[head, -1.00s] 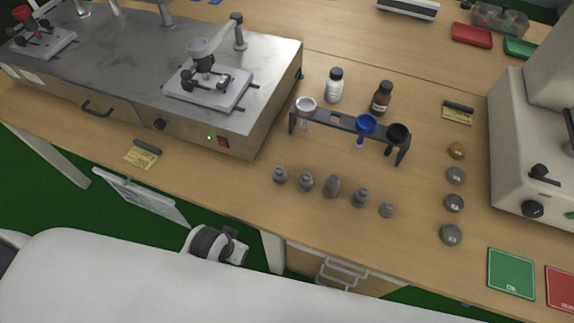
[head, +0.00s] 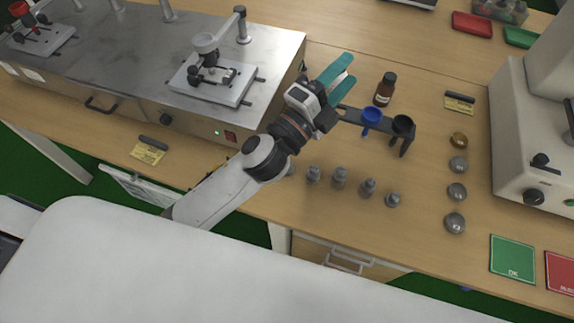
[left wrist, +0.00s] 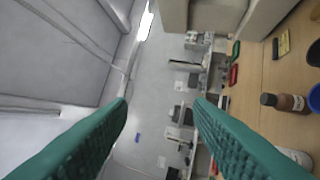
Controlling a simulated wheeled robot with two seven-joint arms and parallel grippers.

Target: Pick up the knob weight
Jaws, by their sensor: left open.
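Several grey knob weights stand in a row on the wooden table in the head view; the clearest are one (head: 339,177), one to its right (head: 367,187) and a smaller one at the right end (head: 392,200). The left end of the row is partly hidden by my left arm. No knob weight shows in that view.
A dark rack (head: 352,115) holds a blue funnel (head: 372,115) and a black one (head: 402,125). A brown bottle (head: 385,88) stands behind it. Several round weights (head: 457,191) line the right side. A steel machine (head: 130,70) stands left, a cream one (head: 535,140) right.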

